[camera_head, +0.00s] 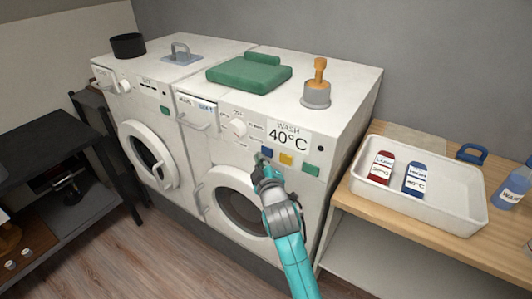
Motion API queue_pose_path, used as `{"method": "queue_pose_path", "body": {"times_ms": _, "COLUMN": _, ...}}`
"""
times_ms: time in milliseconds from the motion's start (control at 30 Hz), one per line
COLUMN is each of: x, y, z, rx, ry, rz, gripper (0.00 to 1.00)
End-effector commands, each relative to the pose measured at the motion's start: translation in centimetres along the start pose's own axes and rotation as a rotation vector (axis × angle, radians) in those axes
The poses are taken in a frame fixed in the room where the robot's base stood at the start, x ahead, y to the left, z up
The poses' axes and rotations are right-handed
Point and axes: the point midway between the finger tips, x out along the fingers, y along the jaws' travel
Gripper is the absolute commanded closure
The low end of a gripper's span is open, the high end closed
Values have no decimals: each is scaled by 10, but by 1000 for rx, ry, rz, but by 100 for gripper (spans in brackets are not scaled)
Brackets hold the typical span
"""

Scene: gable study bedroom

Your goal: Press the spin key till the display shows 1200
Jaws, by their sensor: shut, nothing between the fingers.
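The right-hand washing machine (225,155) has a white display (288,138) that reads "WASH 40°C"; no 1200 shows on it. Below it are a blue key (267,152), a yellow key (286,159) and a green key (311,170). I cannot read which one is the spin key. My gripper (260,161) is shut and empty, with its tip at the panel just below and left of the blue key. I cannot tell whether it touches the panel. My arm covers part of the round door (236,206).
A second washer (135,112) stands to the left. At right, a wooden bench (375,208) bears a white tray (440,215) with red and blue labelled items.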

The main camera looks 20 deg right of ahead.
Motion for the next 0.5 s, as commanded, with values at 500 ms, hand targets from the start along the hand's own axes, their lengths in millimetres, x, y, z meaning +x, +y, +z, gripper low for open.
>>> {"method": "queue_pose_path", "body": {"times_ms": 500, "x": 6, "y": 4, "z": 5, "rx": 0, "ry": -1, "rz": 0, "gripper": 100}}
